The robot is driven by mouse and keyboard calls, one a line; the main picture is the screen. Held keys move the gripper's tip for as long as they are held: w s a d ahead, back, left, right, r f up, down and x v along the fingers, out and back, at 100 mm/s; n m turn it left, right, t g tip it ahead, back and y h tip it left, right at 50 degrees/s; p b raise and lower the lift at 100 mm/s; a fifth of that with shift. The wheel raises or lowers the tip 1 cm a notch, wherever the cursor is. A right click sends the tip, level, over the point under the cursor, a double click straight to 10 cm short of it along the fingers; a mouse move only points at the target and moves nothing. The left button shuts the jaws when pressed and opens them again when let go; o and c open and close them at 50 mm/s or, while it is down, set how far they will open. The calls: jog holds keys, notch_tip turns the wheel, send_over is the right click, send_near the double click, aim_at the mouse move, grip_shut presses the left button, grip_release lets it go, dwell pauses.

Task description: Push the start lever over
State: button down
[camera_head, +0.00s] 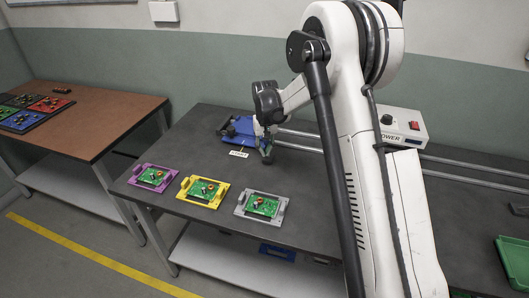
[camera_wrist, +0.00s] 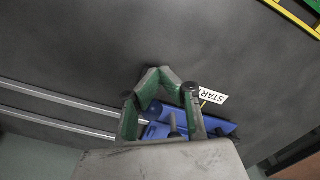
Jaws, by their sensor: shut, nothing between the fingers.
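The start lever's blue base (camera_head: 240,128) lies on the dark table in the head view, with a dark part at its left end. A white START label (camera_head: 238,154) lies in front of it. My gripper (camera_head: 267,157) is shut and empty, pointing down just right of the label. In the wrist view my gripper's green fingers (camera_wrist: 158,72) meet at the tips. The blue base (camera_wrist: 220,126) shows behind and between the fingers, with a dark upright post (camera_wrist: 173,122) that looks like the lever. The START label (camera_wrist: 212,96) is right of the fingers. I cannot tell whether the gripper touches the lever.
Purple (camera_head: 153,178), yellow (camera_head: 203,191) and grey (camera_head: 261,205) trays with green boards stand along the table's front. Metal rails (camera_head: 302,141) run right from the blue base. A POWER box (camera_head: 402,126) stands behind. A green bin (camera_head: 514,262) is at far right.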

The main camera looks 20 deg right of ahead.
jog(key=shift+w+d, duration=0.45)
jog(key=shift+w, duration=0.25)
jog(key=shift+w+d, duration=0.45)
jog(key=shift+w, duration=0.25)
jog(key=shift+s+a+r+p, duration=0.15)
jog(key=shift+r+p, duration=0.3)
jog(key=shift+r, duration=0.9)
jog(key=shift+s+a+r+p, duration=0.15)
jog(key=shift+r+p, duration=0.25)
jog(key=shift+r, duration=0.9)
jog(key=shift+s+r+p, duration=0.15)
jog(key=shift+r+p, duration=0.3)
jog(key=shift+r, duration=0.9)
jog(key=shift+s+r, duration=0.1)
jog(key=shift+r, duration=0.05)
jog(key=s+a+r+t, duration=0.2)
jog(key=s+r+t, duration=0.1)
jog(key=s+r, duration=1.6)
jog(key=s+f+t, duration=0.2)
jog(key=s, duration=0.9)
jog(key=s+a+f+t, duration=0.1)
jog(key=s+f+t, duration=0.1)
jog(key=s, duration=0.9)
jog(key=shift+a+n, duration=0.2)
jog(key=shift+n, duration=0.1)
jog(key=shift+s, duration=0.1)
